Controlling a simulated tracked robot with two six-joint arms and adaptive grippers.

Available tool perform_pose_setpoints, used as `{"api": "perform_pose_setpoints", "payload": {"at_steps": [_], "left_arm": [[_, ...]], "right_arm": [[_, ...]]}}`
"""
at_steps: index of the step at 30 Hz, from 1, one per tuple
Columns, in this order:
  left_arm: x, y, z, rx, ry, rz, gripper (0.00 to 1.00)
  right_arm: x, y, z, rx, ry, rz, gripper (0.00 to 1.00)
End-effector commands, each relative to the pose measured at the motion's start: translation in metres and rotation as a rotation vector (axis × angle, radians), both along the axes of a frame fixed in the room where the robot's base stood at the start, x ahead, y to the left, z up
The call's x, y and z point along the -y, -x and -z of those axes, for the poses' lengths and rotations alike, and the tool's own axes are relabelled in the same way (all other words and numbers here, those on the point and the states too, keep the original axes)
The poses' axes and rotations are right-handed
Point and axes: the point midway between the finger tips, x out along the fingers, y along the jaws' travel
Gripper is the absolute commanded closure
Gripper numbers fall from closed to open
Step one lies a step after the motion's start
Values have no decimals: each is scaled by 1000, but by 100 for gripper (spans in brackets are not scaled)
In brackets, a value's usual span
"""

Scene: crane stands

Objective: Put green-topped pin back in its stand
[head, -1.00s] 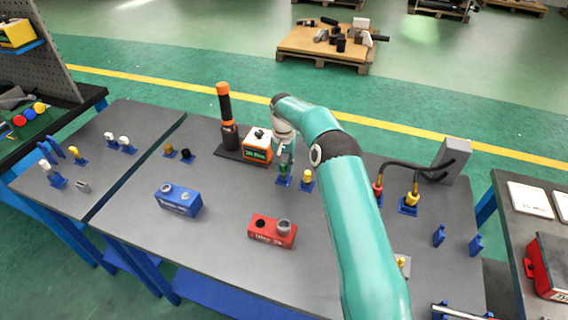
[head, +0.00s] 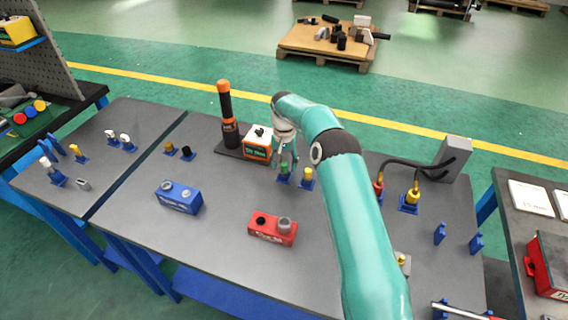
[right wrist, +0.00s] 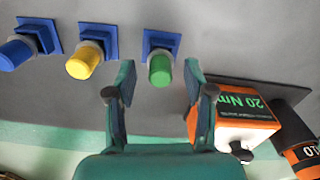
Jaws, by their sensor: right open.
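The green-topped pin (head: 284,168) stands in its blue stand (head: 283,181) near the back middle of the table. In the right wrist view the green top (right wrist: 160,68) shows above a grey collar, with the blue stand (right wrist: 171,40) behind it. The pin looks seated and about upright, like its yellow-topped neighbour. My right gripper (head: 289,163) is open at the pin. In the right wrist view its fingers (right wrist: 159,78) are spread on either side of the green top, with a gap on both sides. My left gripper is not in view.
A yellow-topped pin (head: 307,176) stands close to the right. An orange-and-white box (head: 257,147) and a black-and-orange tool (head: 226,105) stand to the left. A red block (head: 272,229) and a blue block (head: 179,197) lie nearer the front. Bare table lies between them.

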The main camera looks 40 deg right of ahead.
Motion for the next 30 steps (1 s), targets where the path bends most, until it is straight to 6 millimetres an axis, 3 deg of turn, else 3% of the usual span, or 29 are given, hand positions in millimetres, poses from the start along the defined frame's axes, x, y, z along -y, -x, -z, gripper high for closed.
{"api": "perform_pose_setpoints", "payload": {"at_steps": [15, 30], "left_arm": [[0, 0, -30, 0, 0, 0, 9], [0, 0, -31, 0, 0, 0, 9]], "right_arm": [[0, 0, -43, 1, 0, 0, 47], [0, -1, -49, 1, 0, 0, 47]]}}
